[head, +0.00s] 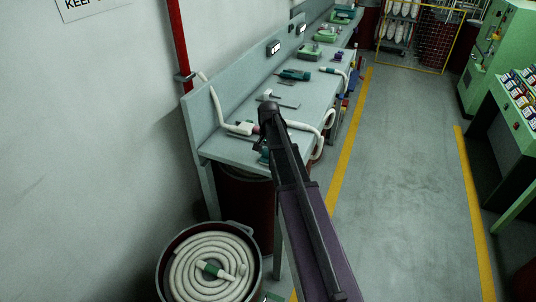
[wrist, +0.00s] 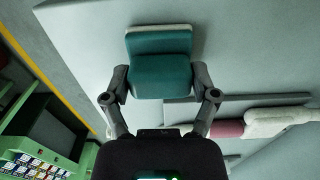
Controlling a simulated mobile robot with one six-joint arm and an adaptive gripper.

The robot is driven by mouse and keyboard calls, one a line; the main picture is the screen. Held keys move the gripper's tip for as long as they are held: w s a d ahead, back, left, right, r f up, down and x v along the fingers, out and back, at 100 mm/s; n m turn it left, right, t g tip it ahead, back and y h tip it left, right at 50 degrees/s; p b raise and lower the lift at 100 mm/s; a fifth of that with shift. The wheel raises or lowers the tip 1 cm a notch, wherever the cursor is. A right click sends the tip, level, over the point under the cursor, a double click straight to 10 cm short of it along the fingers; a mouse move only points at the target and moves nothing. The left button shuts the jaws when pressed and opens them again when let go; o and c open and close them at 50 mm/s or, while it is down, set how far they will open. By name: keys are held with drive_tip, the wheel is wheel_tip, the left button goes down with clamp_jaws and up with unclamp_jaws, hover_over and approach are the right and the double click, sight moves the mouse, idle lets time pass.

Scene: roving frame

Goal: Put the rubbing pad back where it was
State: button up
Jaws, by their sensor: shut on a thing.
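The rubbing pad (wrist: 160,80) is a teal block with a pale layer along its far edge. It sits between the two fingers of my gripper (wrist: 160,88) in the wrist view, and they are shut on its sides. In the head view my gripper (head: 264,146) is over the near end of the grey workbench (head: 222,150). A bit of teal pad shows there beside my arm, mostly hidden. I cannot tell whether the pad touches the bench top.
A white hose (head: 219,108) with a pink part lies on the bench close to my gripper. Teal tools (head: 293,74) lie farther along. A bin with a coiled hose (head: 190,272) stands at the near end. The aisle floor (head: 400,150) is clear.

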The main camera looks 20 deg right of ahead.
drive_tip(key=shift+f, duration=0.2)
drive_tip(key=o, duration=0.9)
drive_tip(key=shift+c, duration=0.2)
drive_tip(key=shift+r, duration=0.15)
wheel_tip(320, 180, up, 12)
drive_tip(key=p, duration=1.2)
drive_tip(key=s+a+n, duration=0.4)
drive_tip(key=s+a, duration=0.3)
drive_tip(key=s, duration=0.3)
drive_tip(key=s+a+n, duration=0.5)
drive_tip(key=s+a, duration=0.3)
drive_tip(key=s, duration=0.3)
drive_tip(key=shift+s, duration=0.25)
drive_tip(key=shift+a, duration=0.1)
